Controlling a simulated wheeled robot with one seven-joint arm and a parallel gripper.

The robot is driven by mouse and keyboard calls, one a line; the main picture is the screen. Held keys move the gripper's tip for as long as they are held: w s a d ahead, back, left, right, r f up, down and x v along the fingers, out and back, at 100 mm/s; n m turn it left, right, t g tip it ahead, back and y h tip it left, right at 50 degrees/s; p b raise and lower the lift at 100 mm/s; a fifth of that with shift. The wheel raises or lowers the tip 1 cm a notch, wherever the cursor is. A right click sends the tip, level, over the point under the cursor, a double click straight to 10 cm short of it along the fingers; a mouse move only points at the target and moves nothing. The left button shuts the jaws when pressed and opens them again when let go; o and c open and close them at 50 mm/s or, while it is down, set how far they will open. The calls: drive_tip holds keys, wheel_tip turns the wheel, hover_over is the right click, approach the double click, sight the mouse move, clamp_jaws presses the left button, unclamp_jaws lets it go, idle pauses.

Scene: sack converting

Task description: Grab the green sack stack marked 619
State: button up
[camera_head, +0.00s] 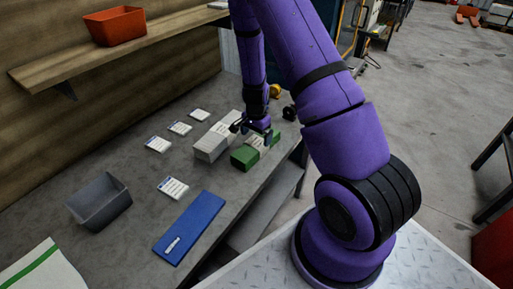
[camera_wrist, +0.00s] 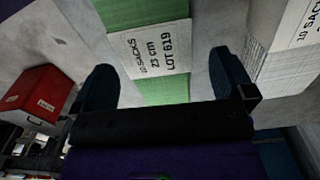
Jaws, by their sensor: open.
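The green sack stack (camera_head: 244,159) lies on the grey bench near its front edge, with a white band around its middle. In the wrist view the band on the green stack (camera_wrist: 165,91) reads "10 sacks, 23 cm, lot 619". My gripper (camera_head: 254,130) is over the stack, pointing down. In the wrist view my gripper (camera_wrist: 163,84) is open, with one dark finger on each side of the banded stack and visible gaps to it. I cannot tell how far the fingertips are above the bench. The arm partly hides the stack in the head view.
A white sack stack (camera_head: 210,146) stands close to the left of the green one; it also shows in the wrist view (camera_wrist: 284,62). A shelf (camera_head: 120,61) with an orange bin (camera_head: 117,27) is above.

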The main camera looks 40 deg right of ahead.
sight(257, 142)
drive_tip(key=shift+s+f, duration=0.15)
drive_tip(key=shift+f, duration=1.2)
drive_tip(key=shift+s+f, duration=0.15)
drive_tip(key=shift+f, duration=1.2)
drive_tip(key=shift+a, duration=0.1)
drive_tip(key=c, duration=1.1)
